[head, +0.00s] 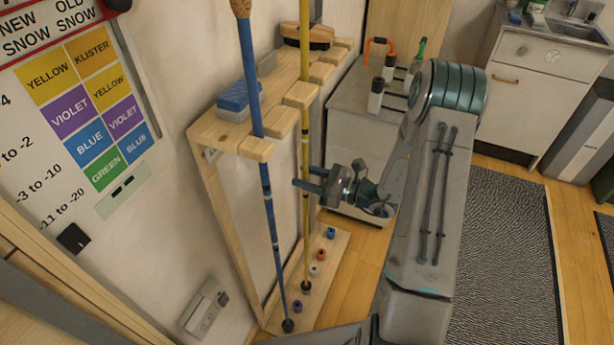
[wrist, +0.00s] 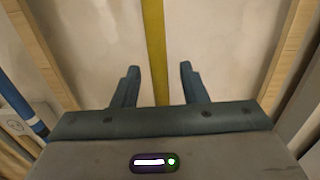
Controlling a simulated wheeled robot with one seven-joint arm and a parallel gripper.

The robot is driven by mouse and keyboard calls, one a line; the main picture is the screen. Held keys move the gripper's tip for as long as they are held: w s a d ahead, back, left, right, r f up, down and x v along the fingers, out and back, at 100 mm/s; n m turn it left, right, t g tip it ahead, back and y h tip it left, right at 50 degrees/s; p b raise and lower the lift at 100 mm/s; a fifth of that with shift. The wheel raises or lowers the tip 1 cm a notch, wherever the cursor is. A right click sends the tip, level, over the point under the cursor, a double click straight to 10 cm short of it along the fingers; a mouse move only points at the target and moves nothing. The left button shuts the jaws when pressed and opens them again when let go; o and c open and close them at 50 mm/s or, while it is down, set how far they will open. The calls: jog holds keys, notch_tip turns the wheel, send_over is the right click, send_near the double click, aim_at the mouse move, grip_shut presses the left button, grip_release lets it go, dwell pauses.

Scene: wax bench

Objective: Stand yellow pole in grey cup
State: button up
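The yellow pole (head: 305,130) stands nearly upright in the wooden rack, its lower end by a dark round piece on the base board. In the wrist view the yellow pole (wrist: 153,40) runs down between my two fingers, with a gap on each side. My gripper (head: 302,177) is open at about mid-height of the pole; it also shows in the wrist view (wrist: 159,68). A small pale cup (head: 321,255) on the base board may be the grey cup; its colour is hard to tell.
A blue pole (head: 267,190) stands to the left in the same rack (head: 205,130). Small blue (head: 331,233), orange (head: 314,270) and purple (head: 297,306) cups sit on the base board. A blue sponge-like block (head: 236,97) lies on the shelf. A grey cabinet (head: 350,115) stands behind.

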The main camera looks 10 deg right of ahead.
jog(key=shift+d, duration=0.1)
jog(key=v, duration=1.3)
jog(key=shift+s+d, duration=0.2)
jog(key=shift+d, duration=0.05)
jog(key=s+a+r+n+g+h+p, duration=0.4)
jog(key=s+a+r+n+g+h, duration=0.1)
jog(key=s+a+r+n+g, duration=0.8)
jog(key=s+d+r+n+t+h+p, duration=0.2)
jog(key=d+r+n+t+h+p, duration=0.2)
jog(key=r+n+h, duration=0.6)
jog(key=shift+s+d+r+n+t+p, duration=0.4)
jog(key=shift+d+r+n+t, duration=0.25)
jog(key=shift+t, duration=0.35)
jog(key=shift+s+f, duration=0.1)
